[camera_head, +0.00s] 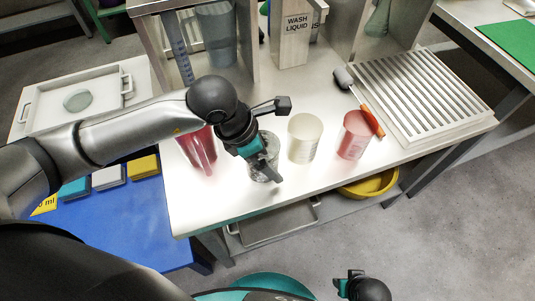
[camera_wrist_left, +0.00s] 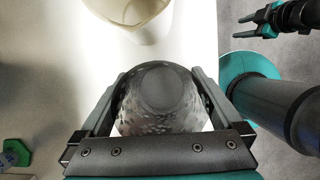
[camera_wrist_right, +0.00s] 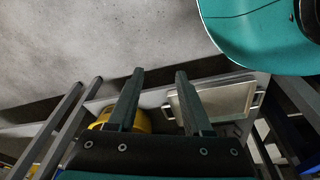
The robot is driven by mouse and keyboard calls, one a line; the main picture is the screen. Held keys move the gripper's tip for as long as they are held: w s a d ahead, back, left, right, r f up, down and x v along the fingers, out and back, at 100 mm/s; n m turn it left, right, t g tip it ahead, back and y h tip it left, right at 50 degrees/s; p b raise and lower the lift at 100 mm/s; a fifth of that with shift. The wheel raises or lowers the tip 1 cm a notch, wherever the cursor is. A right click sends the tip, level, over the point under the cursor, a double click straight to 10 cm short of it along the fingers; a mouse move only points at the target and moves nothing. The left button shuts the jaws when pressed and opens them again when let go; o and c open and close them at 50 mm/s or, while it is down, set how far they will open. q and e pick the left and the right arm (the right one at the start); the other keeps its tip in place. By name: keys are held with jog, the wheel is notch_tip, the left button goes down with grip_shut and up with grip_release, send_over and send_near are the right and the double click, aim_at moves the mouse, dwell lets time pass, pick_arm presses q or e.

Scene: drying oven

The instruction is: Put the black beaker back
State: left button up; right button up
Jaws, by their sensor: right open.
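A red beaker (camera_head: 199,150) stands left of the black one. A cream beaker (camera_head: 305,138) and another red beaker (camera_head: 353,135) stand to its right. An orange-handled tool (camera_head: 366,110) lies by a slatted rack (camera_head: 420,90). A shelf with a wash liquid box (camera_head: 296,40) stands behind.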

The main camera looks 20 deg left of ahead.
pick_arm(q)
jog(key=shift+r, duration=0.1)
jog(key=shift+r, duration=0.2)
jog(key=p+v, duration=0.4)
jog(key=v, duration=0.7)
jog(key=shift+s+a+r, duration=0.2)
jog(key=shift+r, duration=0.05)
pick_arm(e)
jog(key=s+d+f, duration=0.4)
jog(key=s, duration=0.2)
jog(key=shift+d+f, duration=0.25)
jog(key=shift+f, duration=0.1)
